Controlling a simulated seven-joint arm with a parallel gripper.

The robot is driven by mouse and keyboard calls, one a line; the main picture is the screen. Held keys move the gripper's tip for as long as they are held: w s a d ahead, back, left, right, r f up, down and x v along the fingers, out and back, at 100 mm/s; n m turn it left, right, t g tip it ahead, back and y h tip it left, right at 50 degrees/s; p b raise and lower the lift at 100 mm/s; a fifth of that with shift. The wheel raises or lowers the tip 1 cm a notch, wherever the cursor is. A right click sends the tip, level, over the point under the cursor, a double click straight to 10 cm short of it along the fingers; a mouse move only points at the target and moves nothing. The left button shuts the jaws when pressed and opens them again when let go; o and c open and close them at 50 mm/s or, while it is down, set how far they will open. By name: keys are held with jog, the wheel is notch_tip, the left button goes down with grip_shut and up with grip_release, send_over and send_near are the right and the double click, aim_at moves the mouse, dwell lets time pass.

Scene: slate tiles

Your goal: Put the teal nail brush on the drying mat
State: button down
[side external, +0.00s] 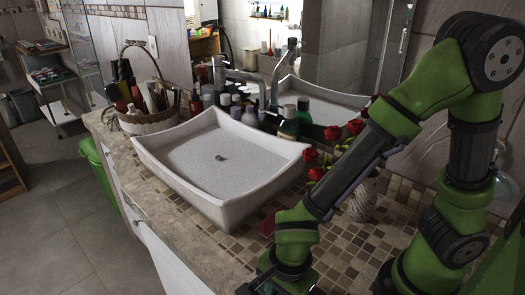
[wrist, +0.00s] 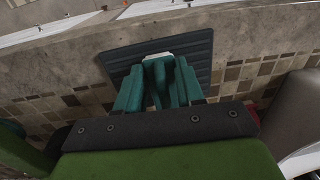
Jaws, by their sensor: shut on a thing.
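The drying mat (wrist: 203,48) is a dark, ridged rectangle on the counter, seen in the wrist view beyond my gripper. My gripper (wrist: 160,82) is shut on the teal nail brush (wrist: 158,72), which sits between the teal-coloured fingers with a small white part at its far end. The brush and fingertips overlap the mat in this view; whether the brush touches it or is above it, I cannot tell. In the side external view my arm reaches down to the bottom edge, where the gripper is mostly cut off. The brush and mat cannot be made out there.
A white basin (side external: 220,158) stands on the tiled counter. Behind it are several bottles (side external: 288,122) and a wicker basket (side external: 150,122). Red roses (side external: 312,155) in a pale vase (side external: 362,200) stand near my arm. The counter's front edge (wrist: 70,45) runs just beyond the mat.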

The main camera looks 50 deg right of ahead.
jog(key=shift+f, duration=0.4)
jog(key=shift+f, duration=0.1)
jog(key=c, duration=0.7)
grip_release()
notch_tip(320, 180, up, 11)
jog(key=w+d+r+n+t+y, duration=0.1)
jog(key=d+r+n+t, duration=0.2)
jog(key=d+r+n, duration=0.2)
jog(key=w+d+r+n+t+y, duration=0.1)
jog(key=w+d+r+n+t, duration=0.1)
jog(key=d+r+n, duration=0.4)
jog(key=shift+w+d+n+t, duration=0.2)
jog(key=shift+d+n+t, duration=0.75)
jog(key=shift+d, duration=1.95)
